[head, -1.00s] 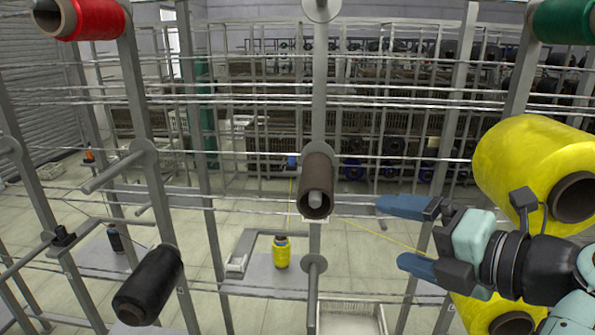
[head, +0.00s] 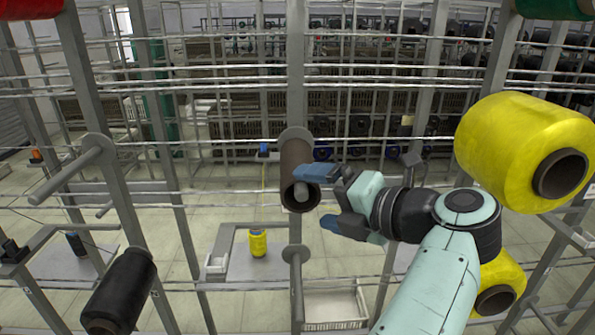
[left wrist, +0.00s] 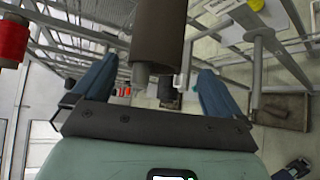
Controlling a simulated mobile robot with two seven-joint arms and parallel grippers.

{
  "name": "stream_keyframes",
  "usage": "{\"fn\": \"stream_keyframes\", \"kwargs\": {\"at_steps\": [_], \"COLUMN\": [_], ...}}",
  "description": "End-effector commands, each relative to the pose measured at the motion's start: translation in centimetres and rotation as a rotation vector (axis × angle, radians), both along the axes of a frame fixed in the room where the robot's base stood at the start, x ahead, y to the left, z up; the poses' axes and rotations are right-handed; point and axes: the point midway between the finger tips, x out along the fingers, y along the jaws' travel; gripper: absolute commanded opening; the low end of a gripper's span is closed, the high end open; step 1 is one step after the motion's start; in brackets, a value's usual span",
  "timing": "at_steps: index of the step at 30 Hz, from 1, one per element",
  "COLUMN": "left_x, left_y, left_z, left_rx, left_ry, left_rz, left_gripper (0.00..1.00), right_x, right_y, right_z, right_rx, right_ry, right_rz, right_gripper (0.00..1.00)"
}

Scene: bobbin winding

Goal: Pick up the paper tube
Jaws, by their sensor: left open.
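The brown paper tube (head: 296,156) hangs on a grey peg (head: 302,190) of the rack, in the middle of the head view, its open end towards me. My left gripper (head: 316,198) is open at the tube's right front end. Its upper blue finger overlaps the tube in the picture; the lower finger is beside and below its end. In the left wrist view the tube (left wrist: 158,32) lies between the two spread fingers (left wrist: 157,78), with a gap on each side. Whether a finger touches it I cannot tell.
Yellow bobbins (head: 510,150) sit at the right and a black bobbin (head: 120,290) at lower left. An empty peg (head: 296,255) is below the tube. Rack posts and thin horizontal rails surround the tube. A small yellow spool (head: 258,243) and a white crate (head: 335,310) are lower down.

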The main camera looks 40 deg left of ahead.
Motion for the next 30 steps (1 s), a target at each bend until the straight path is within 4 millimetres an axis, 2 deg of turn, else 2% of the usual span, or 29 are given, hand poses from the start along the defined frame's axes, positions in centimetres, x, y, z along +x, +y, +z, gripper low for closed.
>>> {"fn": "stream_keyframes", "kwargs": {"at_steps": [5,13,22,23,27,28,30], "left_x": [0.2,0.8,0.9,0.9,0.9,0.9,0.9], "left_y": [1.3,5.0,5.5,5.5,5.4,5.4,5.4], "left_z": [-0.2,-0.8,-0.9,-0.9,-0.9,-0.9,-0.9], "left_rx": [-0.002,0.000,0.000,0.000,0.000,0.000,0.001], "left_ry": [0.000,0.001,-0.002,-0.002,-0.002,-0.002,-0.002], "left_rz": [0.000,0.000,-0.002,-0.002,-0.002,-0.002,-0.001], "left_gripper": [1.00,1.00,1.00,0.94,0.48,0.45,0.44], "right_x": [0.0,0.0,0.0,0.0,0.0,0.0,0.0], "right_y": [0.0,0.0,0.0,0.0,0.0,0.0,0.0], "right_z": [0.0,0.0,0.0,0.0,0.0,0.0,0.0], "right_rx": [0.000,0.000,0.000,0.000,0.000,0.000,0.000], "right_ry": [0.000,0.000,0.000,0.000,0.000,0.000,0.000], "right_rz": [0.000,0.000,0.000,0.000,0.000,0.000,0.000], "right_gripper": [0.69,0.69,0.69,0.69,0.69,0.69,0.69]}}
